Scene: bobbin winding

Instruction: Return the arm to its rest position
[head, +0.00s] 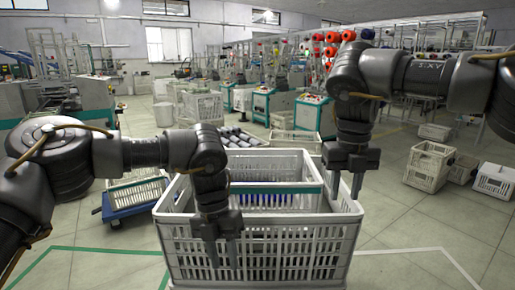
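My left arm comes in from the left, and its gripper (224,262) points down in front of the near wall of the large white crate (290,262). Its fingers are apart with nothing seen between them. My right arm comes in from the upper right, and its gripper (345,194) points down over the crate's right side. Its fingers are also apart and it looks empty. The fingers hide small parts of the crate.
Inside the large crate is a smaller white crate with a green rim (270,188) and blue items. Behind stand a crate of grey bobbins (238,137) and winding machines (273,105). A blue dolly (130,208) is at left, loose crates (430,164) at right. Floor at front right is clear.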

